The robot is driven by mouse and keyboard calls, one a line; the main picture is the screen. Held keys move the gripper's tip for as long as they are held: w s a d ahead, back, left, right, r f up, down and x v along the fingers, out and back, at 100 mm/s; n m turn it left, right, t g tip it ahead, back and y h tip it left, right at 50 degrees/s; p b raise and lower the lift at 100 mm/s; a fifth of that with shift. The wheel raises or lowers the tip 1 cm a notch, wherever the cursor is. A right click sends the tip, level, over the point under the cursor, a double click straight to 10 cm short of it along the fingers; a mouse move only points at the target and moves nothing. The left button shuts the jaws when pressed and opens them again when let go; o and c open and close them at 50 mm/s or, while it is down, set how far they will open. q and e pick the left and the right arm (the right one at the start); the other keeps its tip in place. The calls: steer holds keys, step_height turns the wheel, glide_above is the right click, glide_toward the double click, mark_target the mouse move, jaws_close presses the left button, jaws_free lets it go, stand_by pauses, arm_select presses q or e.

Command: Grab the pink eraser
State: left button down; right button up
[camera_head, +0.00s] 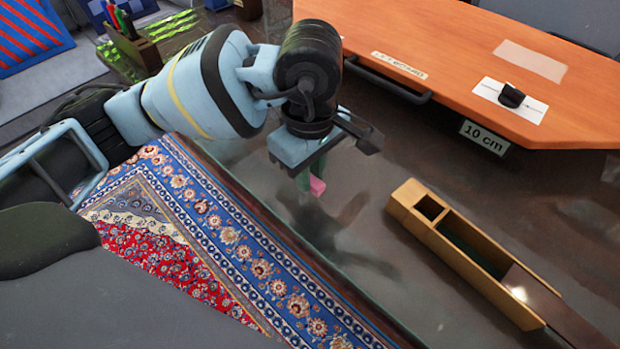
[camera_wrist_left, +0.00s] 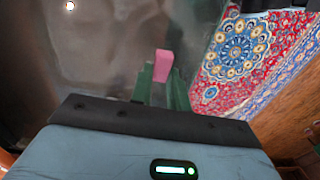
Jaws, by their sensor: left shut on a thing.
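The pink eraser (camera_head: 317,186) shows below my left gripper (camera_head: 310,178) in the head view, held above the dark glossy table top. In the left wrist view the pink eraser (camera_wrist_left: 163,66) sits between the green fingertips of my left gripper (camera_wrist_left: 160,85). The left gripper is shut on the eraser, which sticks out past the fingertips. The fingers and the wrist hide part of it in the head view. My right gripper is not in view.
A wooden box (camera_head: 470,250) with compartments lies on the table to the right. An orange board (camera_head: 480,60) with a handle and a "10 cm" label (camera_head: 484,138) is at the back. A pen holder (camera_head: 135,45) stands at the upper left. A patterned rug (camera_head: 215,235) lies below the table edge.

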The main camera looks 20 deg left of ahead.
arm_select(q)
steer(key=s+a+r+p, duration=0.1)
steer(key=s+a+p, duration=0.1)
steer(key=s, duration=0.5)
steer(key=s+a+p, duration=0.2)
steer(key=s+a, duration=0.1)
steer(key=s, duration=0.5)
steer(key=shift+a+r+p, duration=0.2)
steer(key=shift+r+p, duration=0.15)
steer(key=shift+r, duration=0.05)
